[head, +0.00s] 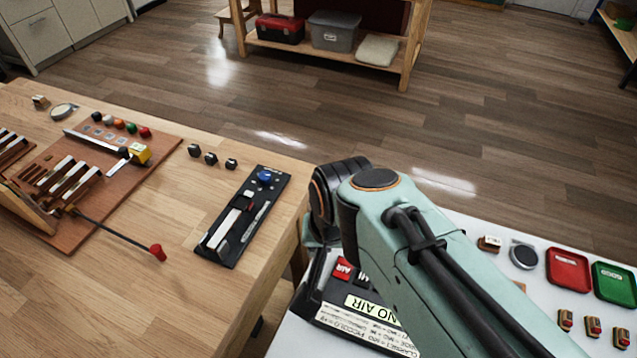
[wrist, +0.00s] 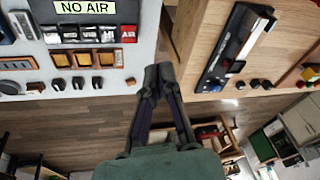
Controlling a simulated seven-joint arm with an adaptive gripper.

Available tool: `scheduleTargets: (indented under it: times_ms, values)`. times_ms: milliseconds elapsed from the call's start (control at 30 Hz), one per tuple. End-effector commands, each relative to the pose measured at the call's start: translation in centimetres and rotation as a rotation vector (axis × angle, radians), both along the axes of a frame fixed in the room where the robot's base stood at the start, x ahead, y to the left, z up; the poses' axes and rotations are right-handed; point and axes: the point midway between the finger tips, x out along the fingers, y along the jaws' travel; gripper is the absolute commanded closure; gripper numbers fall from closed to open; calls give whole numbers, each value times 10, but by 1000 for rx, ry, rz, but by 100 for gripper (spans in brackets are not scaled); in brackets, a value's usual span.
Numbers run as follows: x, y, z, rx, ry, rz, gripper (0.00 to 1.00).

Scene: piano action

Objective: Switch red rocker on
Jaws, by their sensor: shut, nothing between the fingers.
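A red rocker (wrist: 129,33) marked AIR sits at the right end of a row of black-and-white switches on a dark panel (wrist: 90,20) in the wrist view. It also shows in the head view (head: 342,270), just left of my arm. A NO AIR label (wrist: 84,7) is on the same panel. I cannot tell which way the rocker is tilted. My gripper (wrist: 158,73) is shut and empty. In the wrist view its tips appear below and right of the red rocker, apart from it. In the head view my arm covers part of the panel.
Amber switches (wrist: 84,60) and dark knobs (wrist: 58,85) lie near the panel. A wooden bench (head: 180,290) stands at left with a slider panel (head: 243,215), with a gap between it and the white table. Red (head: 568,270) and green trays (head: 614,284) are at right.

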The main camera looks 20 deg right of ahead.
Motion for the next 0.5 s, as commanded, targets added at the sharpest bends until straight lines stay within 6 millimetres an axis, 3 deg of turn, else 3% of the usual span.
scheduleTargets:
  times_ms: [100,200,333,500]
  values:
    - [40,-27,-15,-3,-11,-188,100]
    - [60,-49,-34,-16,11,-292,100]
    - [66,-69,-61,-31,84,-354,100]
    - [59,-78,-85,-29,162,-386,100]
